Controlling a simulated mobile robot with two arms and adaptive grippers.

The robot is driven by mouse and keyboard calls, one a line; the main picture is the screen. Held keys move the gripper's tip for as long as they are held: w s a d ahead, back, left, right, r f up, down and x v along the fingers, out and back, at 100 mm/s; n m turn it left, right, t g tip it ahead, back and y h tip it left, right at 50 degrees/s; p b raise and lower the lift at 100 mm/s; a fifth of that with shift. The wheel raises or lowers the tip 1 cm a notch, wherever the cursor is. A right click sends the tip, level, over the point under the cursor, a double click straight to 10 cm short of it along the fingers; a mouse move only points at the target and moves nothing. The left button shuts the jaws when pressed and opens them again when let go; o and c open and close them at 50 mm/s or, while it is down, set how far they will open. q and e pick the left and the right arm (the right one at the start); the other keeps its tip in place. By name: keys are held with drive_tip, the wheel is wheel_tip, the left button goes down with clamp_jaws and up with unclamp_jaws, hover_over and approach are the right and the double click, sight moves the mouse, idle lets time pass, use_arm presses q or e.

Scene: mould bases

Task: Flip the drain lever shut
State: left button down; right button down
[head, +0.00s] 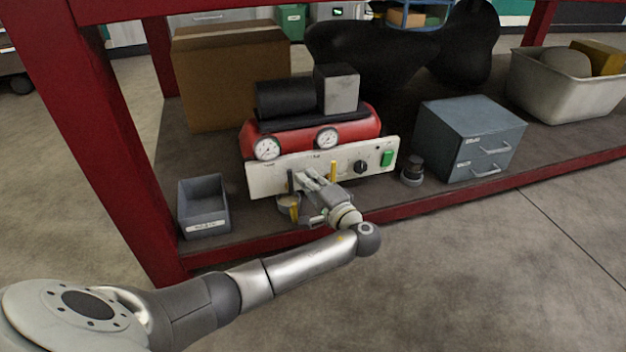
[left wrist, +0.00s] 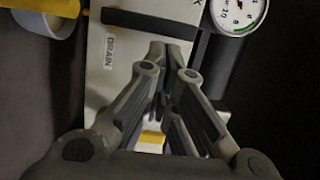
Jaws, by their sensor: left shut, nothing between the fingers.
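The red compressor (head: 372,123) has a pale front panel (head: 258,180). A DRAIN label (left wrist: 109,53) shows on the panel in the left wrist view. Beside it is a dark bar (left wrist: 150,23), which appears as an upright dark piece (head: 290,182) in the head view. A yellow lever (head: 295,212) is at a small cup (head: 284,204) below the panel; another yellow lever (head: 333,170) stands right of my gripper. I cannot tell which one is the drain lever. My left gripper (head: 305,178) is shut and empty in front of the panel, between the dark bar and the right yellow lever.
Two gauges (head: 266,148), a black knob (head: 361,167) and a green switch (head: 387,158) are on the compressor. A grey bin (head: 204,226) stands left, a drawer cabinet (head: 470,150) right.

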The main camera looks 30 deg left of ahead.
idle(0.4)
use_arm(q)
drive_tip(key=shift+s+a+r+n+p, duration=0.1)
drive_tip(key=shift+r+n+p, duration=0.05)
drive_tip(key=shift+n+p, duration=0.2)
